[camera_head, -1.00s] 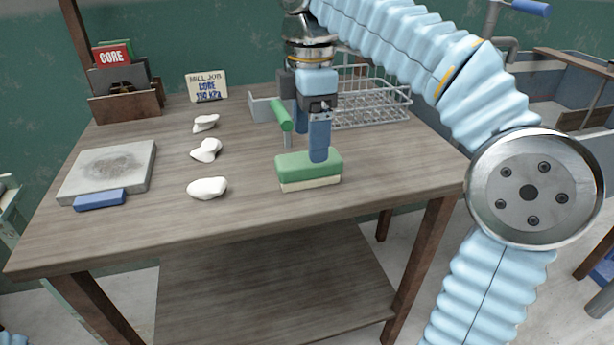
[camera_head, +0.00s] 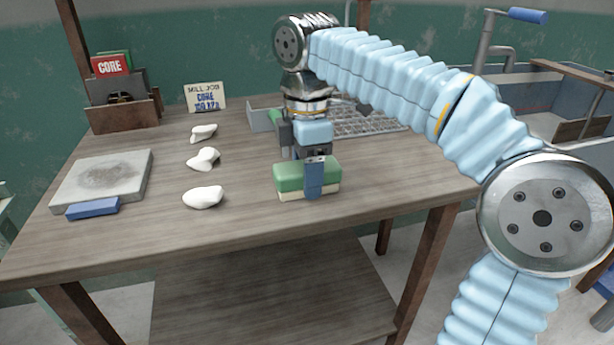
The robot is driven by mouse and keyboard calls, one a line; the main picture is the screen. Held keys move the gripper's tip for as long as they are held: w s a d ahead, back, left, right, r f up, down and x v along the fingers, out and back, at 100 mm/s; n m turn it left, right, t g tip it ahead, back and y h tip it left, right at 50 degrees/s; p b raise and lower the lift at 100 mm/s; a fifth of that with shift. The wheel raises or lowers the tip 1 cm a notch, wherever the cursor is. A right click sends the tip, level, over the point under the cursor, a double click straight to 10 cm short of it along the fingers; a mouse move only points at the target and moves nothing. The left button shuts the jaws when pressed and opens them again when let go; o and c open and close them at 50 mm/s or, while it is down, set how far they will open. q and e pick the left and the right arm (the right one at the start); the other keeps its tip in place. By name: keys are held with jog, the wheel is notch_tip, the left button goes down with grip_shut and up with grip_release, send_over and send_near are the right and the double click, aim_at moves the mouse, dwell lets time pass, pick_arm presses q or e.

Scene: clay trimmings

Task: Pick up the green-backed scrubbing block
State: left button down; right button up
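The green-backed scrubbing block (camera_head: 289,178) lies on the near right part of the wooden table, green side up with a pale layer below. My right gripper (camera_head: 312,180) points straight down over it. One blue finger stands in front of the block's near face and covers part of it. The other finger is hidden behind the block and the gripper body, so I cannot tell whether the fingers press on it. The block appears to rest on the table. My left gripper is not in view.
White clay pieces (camera_head: 204,197) lie in a row left of the block. A grey slab (camera_head: 103,181) with a blue bar (camera_head: 93,208) is at the left. A sink stands at the right.

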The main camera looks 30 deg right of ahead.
jog(key=c, duration=0.4)
jog(key=shift+r, duration=0.1)
jog(key=shift+r, duration=0.25)
notch_tip(320, 180, up, 3)
jog(key=shift+f+p, duration=0.15)
jog(key=shift+p, duration=0.5)
jog(key=s+a+r+p, duration=0.1)
jog(key=s+a+r, duration=0.1)
jog(key=a+r, duration=0.1)
jog(key=s+a+r+p, duration=0.1)
jog(key=s+a+r, duration=0.1)
jog(key=a, duration=0.3)
jog(key=s+a+r+p, duration=0.1)
jog(key=s+a+r, duration=0.1)
jog(key=a+r, duration=0.2)
jog(key=shift+s+a+r, duration=0.25)
jog(key=shift+r, duration=0.05)
